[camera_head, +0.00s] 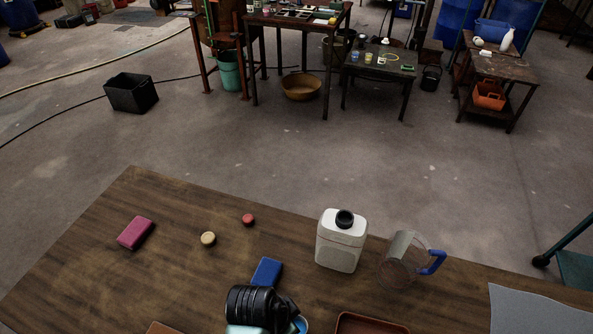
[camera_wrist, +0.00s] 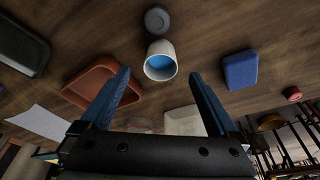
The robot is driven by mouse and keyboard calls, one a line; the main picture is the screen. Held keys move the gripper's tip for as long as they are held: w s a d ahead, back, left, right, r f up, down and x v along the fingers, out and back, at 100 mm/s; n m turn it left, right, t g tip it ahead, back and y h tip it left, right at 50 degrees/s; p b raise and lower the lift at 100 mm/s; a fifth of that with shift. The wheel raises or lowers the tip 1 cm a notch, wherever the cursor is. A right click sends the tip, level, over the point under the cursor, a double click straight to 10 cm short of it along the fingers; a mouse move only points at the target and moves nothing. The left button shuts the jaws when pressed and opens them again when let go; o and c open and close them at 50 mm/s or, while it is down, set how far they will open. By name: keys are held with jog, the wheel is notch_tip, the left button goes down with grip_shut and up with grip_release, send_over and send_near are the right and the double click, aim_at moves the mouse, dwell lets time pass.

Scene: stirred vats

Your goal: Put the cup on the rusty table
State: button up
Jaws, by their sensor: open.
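The cup (camera_wrist: 160,66), white outside and blue inside, stands on the wooden table in the wrist view, ahead of and between my fingertips. In the head view a small part of it (camera_head: 301,324) shows beside my arm, which hides the rest. My gripper (camera_wrist: 161,76) is open, with its blue fingers apart and nothing held. Dark, worn tables stand across the floor: a tall one (camera_head: 297,22), a low one (camera_head: 379,70) and one at the right (camera_head: 497,66). Their brown surfaces look alike, so I cannot tell which is the rusty table.
Near the cup are a blue block (camera_wrist: 240,70), a red-brown tray (camera_wrist: 86,82) and a dark round object (camera_wrist: 158,20). A white jug (camera_head: 341,243) and a clear pitcher (camera_head: 402,257) stand near the far edge.

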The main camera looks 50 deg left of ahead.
aim_at(301, 329)
jog(key=shift+x, duration=3.05)
jog(key=shift+w+r, duration=0.1)
grip_shut()
